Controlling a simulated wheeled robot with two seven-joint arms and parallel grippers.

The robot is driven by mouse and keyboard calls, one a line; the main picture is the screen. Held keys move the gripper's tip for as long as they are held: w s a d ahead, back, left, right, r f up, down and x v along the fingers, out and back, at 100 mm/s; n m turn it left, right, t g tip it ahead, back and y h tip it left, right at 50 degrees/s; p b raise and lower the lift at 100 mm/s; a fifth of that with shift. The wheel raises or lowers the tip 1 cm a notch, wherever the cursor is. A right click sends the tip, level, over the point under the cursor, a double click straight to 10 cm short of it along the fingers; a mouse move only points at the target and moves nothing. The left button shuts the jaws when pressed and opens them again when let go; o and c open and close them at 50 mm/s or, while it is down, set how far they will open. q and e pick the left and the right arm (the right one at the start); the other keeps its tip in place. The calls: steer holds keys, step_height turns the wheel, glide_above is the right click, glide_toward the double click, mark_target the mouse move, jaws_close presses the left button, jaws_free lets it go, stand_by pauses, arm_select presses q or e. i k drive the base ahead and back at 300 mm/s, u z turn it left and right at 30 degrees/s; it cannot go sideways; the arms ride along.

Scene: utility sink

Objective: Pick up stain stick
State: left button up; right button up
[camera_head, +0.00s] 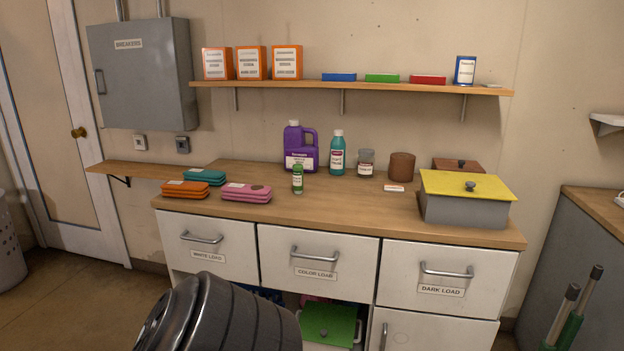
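No label in the camera_head view can be read as a stain stick. Two small items on the wooden counter (345,207) could be it, and I cannot tell which. One is a small upright green container (297,180) with a pale label, near the counter's front, right of the pink folded cloth (246,193). The other is a small flat white and orange piece (394,188) lying in front of the brown round canister (401,167). Neither of my grippers is in view. A dark ribbed arm part of mine shows at the bottom left.
Behind stand a purple jug (301,160), a teal bottle (337,153) and a glass jar (366,164). A grey box with a yellow lid (467,186) stands at right. Drawers (317,262) below have protruding handles. A shelf (350,87) hangs above. The counter's front middle is clear.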

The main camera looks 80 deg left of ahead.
mark_target(298, 169)
steer(key=u, duration=2.6)
